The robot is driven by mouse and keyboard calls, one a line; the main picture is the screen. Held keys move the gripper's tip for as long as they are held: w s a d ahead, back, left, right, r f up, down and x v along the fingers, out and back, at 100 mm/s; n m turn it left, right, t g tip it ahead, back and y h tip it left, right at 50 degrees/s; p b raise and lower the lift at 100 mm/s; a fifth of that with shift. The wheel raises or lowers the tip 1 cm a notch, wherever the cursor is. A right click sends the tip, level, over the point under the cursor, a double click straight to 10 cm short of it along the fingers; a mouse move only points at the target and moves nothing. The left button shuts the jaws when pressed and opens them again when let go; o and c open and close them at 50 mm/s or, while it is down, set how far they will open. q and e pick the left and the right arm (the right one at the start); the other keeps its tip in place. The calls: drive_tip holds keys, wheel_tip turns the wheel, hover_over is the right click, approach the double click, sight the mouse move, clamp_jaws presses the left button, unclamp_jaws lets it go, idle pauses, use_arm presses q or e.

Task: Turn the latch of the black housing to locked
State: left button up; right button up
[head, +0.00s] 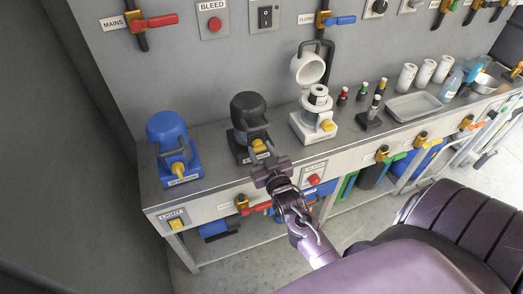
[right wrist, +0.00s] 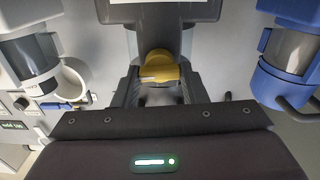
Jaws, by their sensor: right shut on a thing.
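The black housing (head: 248,111) stands on the bench between a blue and a white one, with its dark cover down. Its yellow latch (head: 259,145) is low on the front. In the right wrist view the latch (right wrist: 160,70) lies between my two fingers, its bar roughly crosswise with a pale mark towards the left. The black housing (right wrist: 165,11) is cut off at the top of that view. My right gripper (head: 261,151) reaches in from the front and is shut on the latch. The exact finger contact is partly hidden. My left gripper is out of view.
The blue housing (head: 168,138) stands to the left, with its own yellow latch. The white housing (head: 314,124) to the right has its lid (head: 308,69) raised. Small bottles, a tray (head: 413,106) and white cylinders stand further right. Valves and switches line the wall and bench front.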

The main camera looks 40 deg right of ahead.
drive_tip(key=n+p, duration=0.2)
drive_tip(key=n, duration=0.2)
drive_tip(key=shift+r, duration=0.15)
drive_tip(key=n+p, duration=0.2)
drive_tip(key=n, duration=0.3)
drive_tip(key=shift+a+n+p, duration=0.1)
drive_tip(key=shift+n+p, duration=0.2)
drive_tip(key=n+p, duration=0.2)
drive_tip(key=n, duration=0.2)
drive_tip(key=shift+f+n+p, duration=0.15)
drive_tip(key=shift+n+p, duration=0.1)
drive_tip(key=shift+n, duration=0.65)
drive_tip(key=shift+f+n+p, duration=0.15)
drive_tip(key=shift+n+p, duration=0.1)
drive_tip(key=shift+n, duration=0.65)
drive_tip(key=o, duration=1)
drive_tip(key=shift+a, duration=0.1)
